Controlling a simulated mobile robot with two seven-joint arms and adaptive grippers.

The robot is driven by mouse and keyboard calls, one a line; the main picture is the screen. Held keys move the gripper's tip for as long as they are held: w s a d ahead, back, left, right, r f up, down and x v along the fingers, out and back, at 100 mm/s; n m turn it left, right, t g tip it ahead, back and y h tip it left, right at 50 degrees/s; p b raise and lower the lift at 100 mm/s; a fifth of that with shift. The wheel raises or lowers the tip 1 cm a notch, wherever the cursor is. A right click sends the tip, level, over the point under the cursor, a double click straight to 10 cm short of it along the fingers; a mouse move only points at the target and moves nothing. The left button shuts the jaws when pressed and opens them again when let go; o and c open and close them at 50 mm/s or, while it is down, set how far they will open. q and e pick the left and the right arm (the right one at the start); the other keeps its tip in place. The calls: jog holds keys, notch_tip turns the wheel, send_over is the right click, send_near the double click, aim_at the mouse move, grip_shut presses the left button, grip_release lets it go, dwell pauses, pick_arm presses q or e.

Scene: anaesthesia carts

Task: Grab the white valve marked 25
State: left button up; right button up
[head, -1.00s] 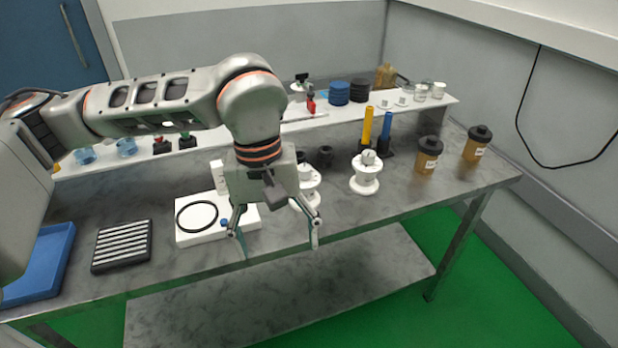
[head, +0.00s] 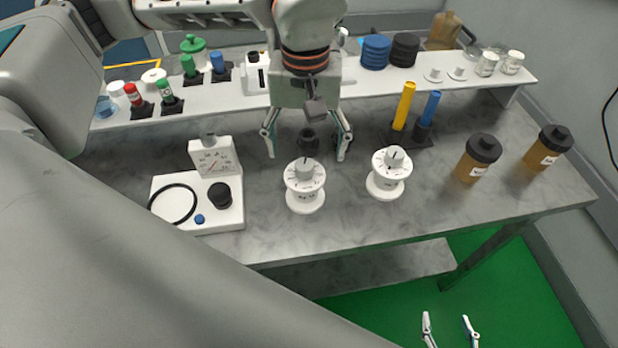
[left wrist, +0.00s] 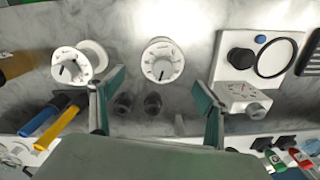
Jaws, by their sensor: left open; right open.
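Two white valves with dial tops stand upright on the grey table: a middle valve (head: 305,198) and a right valve (head: 384,186). The left wrist view shows the middle valve (left wrist: 161,63) at centre and the other valve (left wrist: 72,67) to its left. Their markings are too small to tell which reads 25. My left gripper (head: 306,152) is open and empty, just behind the middle valve on the shelf side, its fingers pointing down. It also shows in the left wrist view (left wrist: 157,110). My right gripper (head: 449,328) is open and empty at the bottom edge, in front of the table.
A small black part (head: 308,140) lies between my left fingers in the head view. A white gauge block (head: 215,218) stands left. Amber bottles (head: 478,158) and a stand with yellow and blue tubes (head: 405,106) are right. A loaded shelf (head: 232,104) runs behind.

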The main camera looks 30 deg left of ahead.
aim_at(305, 163)
pick_arm(q)
jog(key=shift+s+f, duration=0.3)
jog(key=shift+f, duration=0.45)
jog(key=shift+s+f+p, duration=0.15)
jog(key=shift+f+p, duration=0.15)
jog(key=shift+f, duration=2)
jog(key=c, duration=1.8)
